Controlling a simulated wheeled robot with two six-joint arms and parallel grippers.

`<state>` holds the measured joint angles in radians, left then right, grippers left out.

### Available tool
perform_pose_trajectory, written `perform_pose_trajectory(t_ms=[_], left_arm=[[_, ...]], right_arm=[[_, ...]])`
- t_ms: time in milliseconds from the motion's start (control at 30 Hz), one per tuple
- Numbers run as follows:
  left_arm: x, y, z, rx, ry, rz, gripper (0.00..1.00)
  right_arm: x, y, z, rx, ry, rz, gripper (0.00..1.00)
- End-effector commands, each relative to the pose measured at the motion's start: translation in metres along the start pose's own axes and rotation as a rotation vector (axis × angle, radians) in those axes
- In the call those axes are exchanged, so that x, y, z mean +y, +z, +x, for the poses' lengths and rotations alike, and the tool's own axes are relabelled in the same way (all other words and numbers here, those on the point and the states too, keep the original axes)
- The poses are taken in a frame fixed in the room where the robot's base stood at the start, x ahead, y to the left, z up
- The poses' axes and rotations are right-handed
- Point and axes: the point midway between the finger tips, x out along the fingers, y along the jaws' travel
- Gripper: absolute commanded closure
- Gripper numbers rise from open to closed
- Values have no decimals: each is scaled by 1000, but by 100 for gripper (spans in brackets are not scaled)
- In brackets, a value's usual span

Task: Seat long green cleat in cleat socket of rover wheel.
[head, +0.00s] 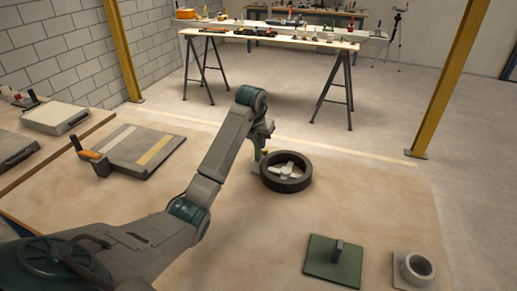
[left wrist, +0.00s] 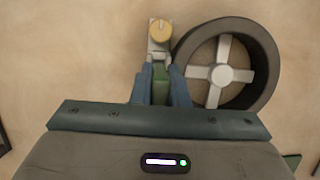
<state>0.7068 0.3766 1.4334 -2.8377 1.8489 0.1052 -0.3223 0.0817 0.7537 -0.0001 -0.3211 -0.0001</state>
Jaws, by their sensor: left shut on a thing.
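The rover wheel (head: 287,187) lies flat on the sandy bed, with a dark tyre and pale spokes. It also shows in the left wrist view (left wrist: 264,70). My left gripper (head: 261,143) is just left of the wheel. In the left wrist view its blue-grey fingers (left wrist: 160,75) are shut on a green piece (left wrist: 160,87), which looks like the long green cleat. Its lower end is hard to make out. A pale grey block with a round yellow knob (left wrist: 159,31) is just beyond the fingers, beside the tyre. I cannot make out the cleat socket. My right gripper is not in view.
A dark green plate with an upright peg (head: 332,267) and a grey ring on a base (head: 415,270) are at front right. A grey slab with an orange-handled clamp (head: 145,148) is at left. Sand between wheel and plate is clear.

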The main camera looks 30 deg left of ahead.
Motion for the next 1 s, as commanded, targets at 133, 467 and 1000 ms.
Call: perform_pose_trajectory(t_ms=[133, 467, 1000], left_arm=[[0, -6, 14, 5, 0, 0, 100], [0, -11, 33, 1, 0, 0, 100], [0, -12, 35, 1, 0, 0, 64]], right_arm=[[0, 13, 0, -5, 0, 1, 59], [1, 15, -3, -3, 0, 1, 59], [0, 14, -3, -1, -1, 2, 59]])
